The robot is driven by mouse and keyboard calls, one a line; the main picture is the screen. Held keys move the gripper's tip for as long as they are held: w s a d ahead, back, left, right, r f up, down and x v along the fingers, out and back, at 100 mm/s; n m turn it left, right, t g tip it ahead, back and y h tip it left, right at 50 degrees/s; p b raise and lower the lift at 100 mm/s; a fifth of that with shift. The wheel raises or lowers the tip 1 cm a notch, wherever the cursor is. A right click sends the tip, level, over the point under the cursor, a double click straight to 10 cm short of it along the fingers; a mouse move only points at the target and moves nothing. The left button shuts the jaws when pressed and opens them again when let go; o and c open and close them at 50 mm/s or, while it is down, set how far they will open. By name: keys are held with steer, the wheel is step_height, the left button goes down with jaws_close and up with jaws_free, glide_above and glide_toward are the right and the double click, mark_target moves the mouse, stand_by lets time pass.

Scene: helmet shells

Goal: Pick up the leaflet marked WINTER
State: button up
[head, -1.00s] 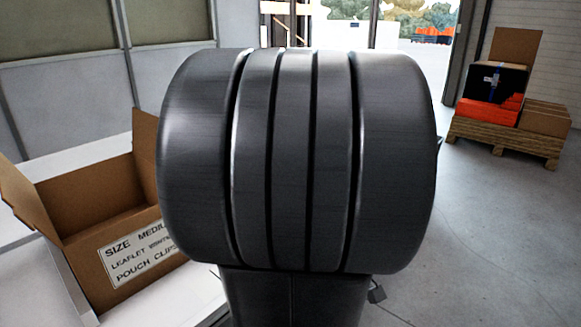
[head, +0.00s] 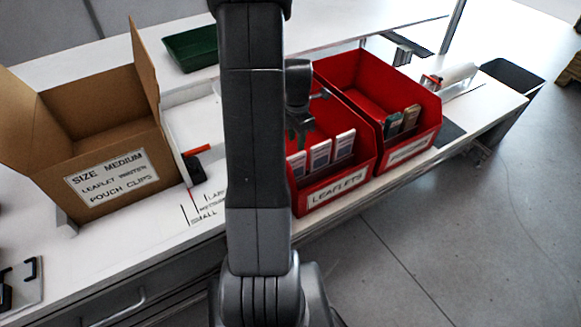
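Several upright leaflets, white with dark and reddish parts, stand in the front of a red bin labelled LEAFLETS (head: 336,190). Three show: a left one (head: 297,165), a middle one (head: 320,156) and a right one (head: 344,145). Their print is too small to read, so I cannot tell which is marked WINTER. My gripper (head: 300,135) is over the left part of this bin, behind and above the leaflets. My arm hides part of it and the bin's left side. Its fingers are too dark and small to tell whether they are open.
An open cardboard box (head: 90,130) at left has a label reading SIZE MEDIUM, LEAFLET WINTER, POUCH CLIPS. A second red bin (head: 412,150) with small packets adjoins the leaflet bin. A green tray (head: 190,48) lies behind. A dark bin (head: 512,72) stands at the far right.

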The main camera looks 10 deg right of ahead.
mark_target(295, 167)
step_height(295, 167, down, 7)
steer(key=shift+s+r, duration=0.1)
steer(key=shift+s+a+f, duration=0.1)
steer(key=shift+f, duration=1.3)
steer(key=shift+s+a+f, duration=0.1)
steer(key=shift+f, duration=1.25)
jaws_close()
